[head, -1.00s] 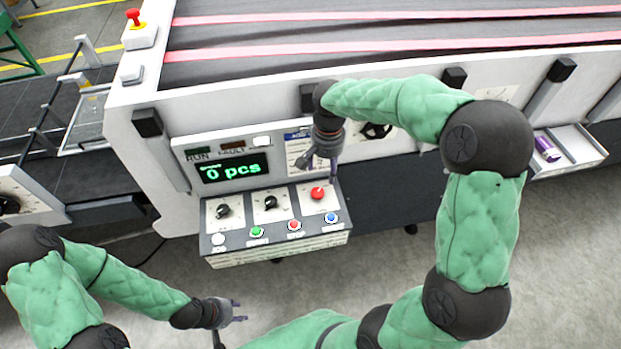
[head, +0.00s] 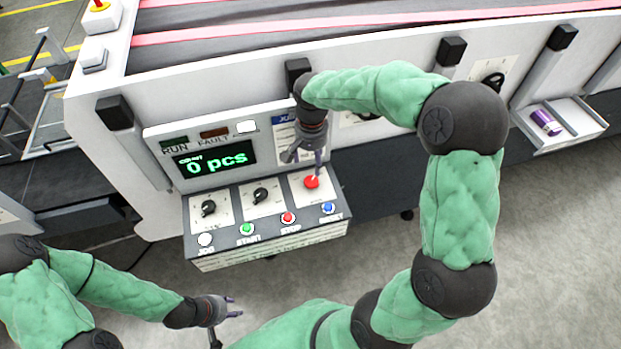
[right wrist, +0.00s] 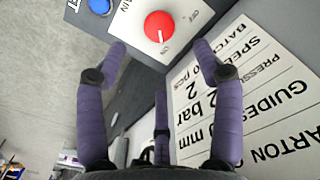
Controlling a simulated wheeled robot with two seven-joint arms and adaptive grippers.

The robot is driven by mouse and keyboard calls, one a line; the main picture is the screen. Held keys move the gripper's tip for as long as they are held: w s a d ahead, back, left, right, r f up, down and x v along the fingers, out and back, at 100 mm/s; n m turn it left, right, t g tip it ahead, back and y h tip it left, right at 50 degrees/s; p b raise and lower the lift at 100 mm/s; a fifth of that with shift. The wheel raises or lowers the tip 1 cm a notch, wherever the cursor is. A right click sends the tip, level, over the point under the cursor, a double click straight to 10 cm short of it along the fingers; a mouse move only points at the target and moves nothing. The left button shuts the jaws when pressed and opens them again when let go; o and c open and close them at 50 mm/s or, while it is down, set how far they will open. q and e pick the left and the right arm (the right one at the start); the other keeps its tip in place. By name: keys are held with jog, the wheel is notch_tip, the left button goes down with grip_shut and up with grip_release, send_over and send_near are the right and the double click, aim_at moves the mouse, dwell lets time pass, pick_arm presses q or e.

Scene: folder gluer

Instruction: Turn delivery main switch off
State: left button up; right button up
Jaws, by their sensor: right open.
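The delivery control panel (head: 262,233) is on the machine's front. Its red rotary main switch (head: 311,183) sits at the upper right of the panel. In the right wrist view the red switch knob (right wrist: 160,26) has a white pointer mark, with ON and OFF lettering beside it. My right gripper (head: 304,162) is open just above the switch. In the right wrist view its fingers (right wrist: 160,62) spread to either side below the knob, with nothing between them. My left gripper (head: 232,308) is low at the left, away from the panel, its fingers apart and empty.
Two black selector knobs (head: 260,195) sit left of the red switch. Jog, green start, red stop and blue reset buttons (head: 327,208) line the panel's front. The display (head: 214,159) reads 0 pcs. A drawer (head: 575,128) holding a purple roll juts out at right.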

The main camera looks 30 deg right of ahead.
aim_at(311, 181)
notch_tip(311, 181, down, 10)
jog(key=shift+r+b, duration=0.2)
jog(key=shift+b, duration=0.15)
jog(key=shift+c, duration=0.3)
jog(key=c, duration=1.1)
